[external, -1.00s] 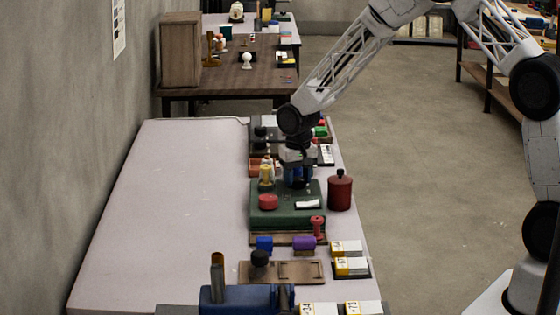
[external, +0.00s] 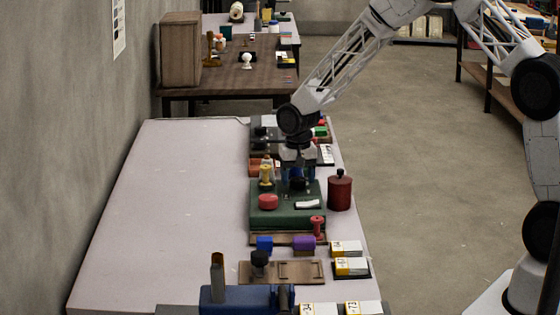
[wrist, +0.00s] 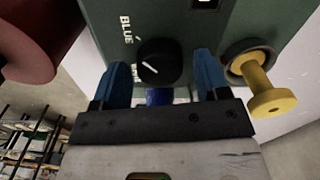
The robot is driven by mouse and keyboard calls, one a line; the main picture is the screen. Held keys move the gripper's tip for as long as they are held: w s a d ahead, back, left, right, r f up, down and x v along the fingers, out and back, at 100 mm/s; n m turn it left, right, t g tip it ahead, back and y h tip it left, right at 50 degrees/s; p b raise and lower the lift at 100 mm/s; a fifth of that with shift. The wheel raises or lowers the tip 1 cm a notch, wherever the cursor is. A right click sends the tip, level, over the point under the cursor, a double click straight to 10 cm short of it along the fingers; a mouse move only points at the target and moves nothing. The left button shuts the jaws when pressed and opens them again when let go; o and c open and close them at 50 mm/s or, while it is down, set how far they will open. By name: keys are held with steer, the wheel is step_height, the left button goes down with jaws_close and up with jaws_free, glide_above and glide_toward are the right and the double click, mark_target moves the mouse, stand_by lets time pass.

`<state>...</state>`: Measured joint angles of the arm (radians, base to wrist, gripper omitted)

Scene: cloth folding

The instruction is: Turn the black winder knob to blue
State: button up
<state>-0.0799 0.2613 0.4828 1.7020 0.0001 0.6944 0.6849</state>
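The black winder knob (wrist: 157,62) is round, with a white pointer line, and sits on the green box (external: 265,219). In the wrist view the white word BLUE (wrist: 126,28) is printed to its upper left; a second label lies partly hidden at the knob's left edge. The pointer slants toward the upper left. My gripper (wrist: 159,72) is open, its blue fingers on either side of the knob with gaps visible. In the external view my gripper (external: 298,173) is over the far part of the green box, and the dark knob (external: 297,184) shows just below it.
A yellow knob (wrist: 262,88) stands close to the right finger in the wrist view. A dark red canister (external: 340,192) stands right of the green box. A red knob (external: 268,201) is on the box's near left. The table's left side (external: 170,210) is clear.

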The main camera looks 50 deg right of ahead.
mark_target(298, 179)
steer(key=shift+o, duration=0.2)
steer(key=shift+r, duration=3.9)
steer(key=shift+s+d+r, duration=0.1)
steer(key=shift+s+r, duration=0.2)
steer(key=shift+r, duration=0.1)
steer(key=s+d+r+n+t, duration=0.1)
steer(key=s+d+r+n, duration=0.25)
steer(key=s+r, duration=1.65)
steer(key=s+d+r+n+t, duration=0.1)
steer(key=s+d+n, duration=0.2)
steer(key=s, duration=2.5)
steer(key=shift+s+t, duration=0.3)
